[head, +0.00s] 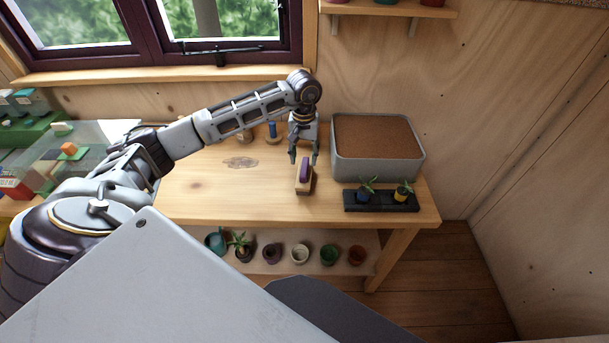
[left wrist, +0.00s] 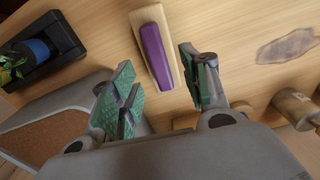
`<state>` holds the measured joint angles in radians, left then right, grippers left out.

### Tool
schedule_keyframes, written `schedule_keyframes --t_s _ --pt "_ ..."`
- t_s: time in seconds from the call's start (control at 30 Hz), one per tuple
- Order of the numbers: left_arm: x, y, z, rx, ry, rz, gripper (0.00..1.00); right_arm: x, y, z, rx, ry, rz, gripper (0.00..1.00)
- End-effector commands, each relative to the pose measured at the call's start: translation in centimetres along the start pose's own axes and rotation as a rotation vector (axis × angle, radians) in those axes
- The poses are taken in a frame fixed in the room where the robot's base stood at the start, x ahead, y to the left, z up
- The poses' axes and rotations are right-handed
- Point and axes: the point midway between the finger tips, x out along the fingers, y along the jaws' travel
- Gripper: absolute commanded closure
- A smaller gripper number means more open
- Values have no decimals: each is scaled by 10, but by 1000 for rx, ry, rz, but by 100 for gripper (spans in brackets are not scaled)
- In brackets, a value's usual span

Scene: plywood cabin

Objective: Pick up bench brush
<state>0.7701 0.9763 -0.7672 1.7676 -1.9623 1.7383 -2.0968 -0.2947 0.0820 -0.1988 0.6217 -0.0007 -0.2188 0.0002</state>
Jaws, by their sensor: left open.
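The bench brush (head: 304,174) lies on the wooden table, with a tan wooden body and a purple strip along it. In the left wrist view the brush (left wrist: 154,50) lies just beyond the fingertips, roughly in line with the gap between them. My left gripper (head: 303,156) points down at the far end of the brush. Its green-padded fingers (left wrist: 160,88) are open, with nothing held between them. Whether a finger touches the brush cannot be told. My right gripper is in neither view.
A grey planter box of brown soil (head: 378,136) stands right of the brush. A black tray (head: 380,202) with two small potted plants is in front of it. Small spools (head: 272,133) stand behind. Table space left of the brush is clear; several pots sit on the shelf below.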

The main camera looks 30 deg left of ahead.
Motion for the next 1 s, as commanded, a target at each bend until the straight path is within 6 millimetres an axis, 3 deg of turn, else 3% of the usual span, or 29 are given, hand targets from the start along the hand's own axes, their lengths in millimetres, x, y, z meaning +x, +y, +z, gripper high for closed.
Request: schedule_keyframes --t_s 0.2,0.57,1.0 --pt "7 0 0 1 2 1 54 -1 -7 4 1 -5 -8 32" --pt "9 0 0 1 1 1 54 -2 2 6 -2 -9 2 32" --pt "44 2 0 0 -1 1 54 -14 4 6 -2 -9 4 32"
